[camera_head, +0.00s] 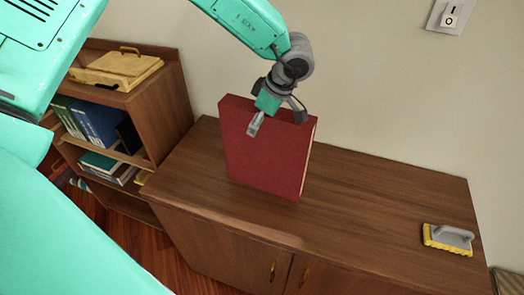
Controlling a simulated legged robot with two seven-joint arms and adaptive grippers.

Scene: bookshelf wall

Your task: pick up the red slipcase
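The red slipcase (265,157) stands upright on the brown wooden cabinet (385,205), near its left part and close to the wall. A pale edge shows along its right side. My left gripper (277,117) is at the slipcase's top edge, pointing down. Its fingers are spread apart. One silver finger is in front of the red face, and a dark finger is at the top edge farther right. I cannot tell whether either finger touches the slipcase. The back of the slipcase is hidden. My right gripper is not in view.
A yellow-and-grey brush (448,239) lies at the cabinet's right end. A bookshelf (160,108) at the left holds several books (97,124) and a yellow case (118,69) on top. A light switch (449,16) is on the wall.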

